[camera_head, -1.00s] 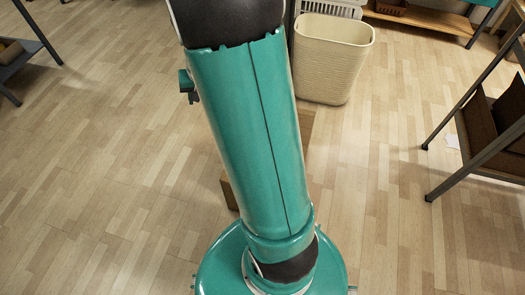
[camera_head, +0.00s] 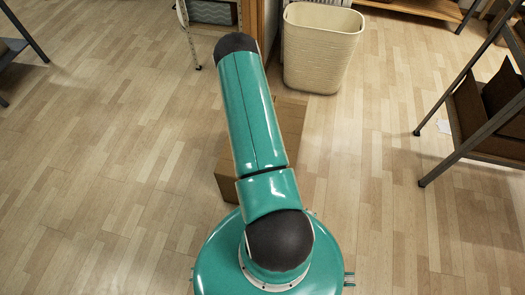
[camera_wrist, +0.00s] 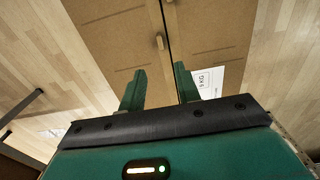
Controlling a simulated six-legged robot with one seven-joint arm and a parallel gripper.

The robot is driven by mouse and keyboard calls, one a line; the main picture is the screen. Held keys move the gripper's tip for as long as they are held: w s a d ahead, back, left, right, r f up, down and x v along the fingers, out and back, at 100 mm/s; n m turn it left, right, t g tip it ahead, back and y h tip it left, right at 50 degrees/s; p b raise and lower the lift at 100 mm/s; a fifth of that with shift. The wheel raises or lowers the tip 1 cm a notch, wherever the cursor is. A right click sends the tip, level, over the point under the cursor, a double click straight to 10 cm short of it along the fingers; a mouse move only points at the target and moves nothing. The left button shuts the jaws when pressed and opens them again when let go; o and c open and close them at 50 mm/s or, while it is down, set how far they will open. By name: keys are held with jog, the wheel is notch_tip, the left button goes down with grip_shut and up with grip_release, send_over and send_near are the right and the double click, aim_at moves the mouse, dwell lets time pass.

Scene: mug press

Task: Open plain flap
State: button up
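A closed cardboard box (camera_head: 291,120) stands on the floor, partly hidden behind my arm in the head view. In the wrist view its top shows two flaps meeting at a dark seam. The plain flap (camera_wrist: 112,35) is on the left, with a small tan tab (camera_wrist: 159,42) near the seam. The other flap (camera_wrist: 215,35) is on the right and bears a white label (camera_wrist: 208,80) reading about 9 KG. My gripper (camera_wrist: 160,88) is open and empty, its two green fingers pointing at the box top near the seam. I cannot tell the exact gap between fingertips and box.
A cream bin (camera_head: 320,48) stands behind the box. A dark-framed shelf (camera_head: 485,115) with brown boxes stands at the right. A wooden bench (camera_head: 415,8) is at the back right. The wood floor to the left is clear.

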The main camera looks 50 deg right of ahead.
notch_tip(320, 180, down, 13)
jog(key=shift+f, duration=0.1)
dwell(0.4)
grip_shut()
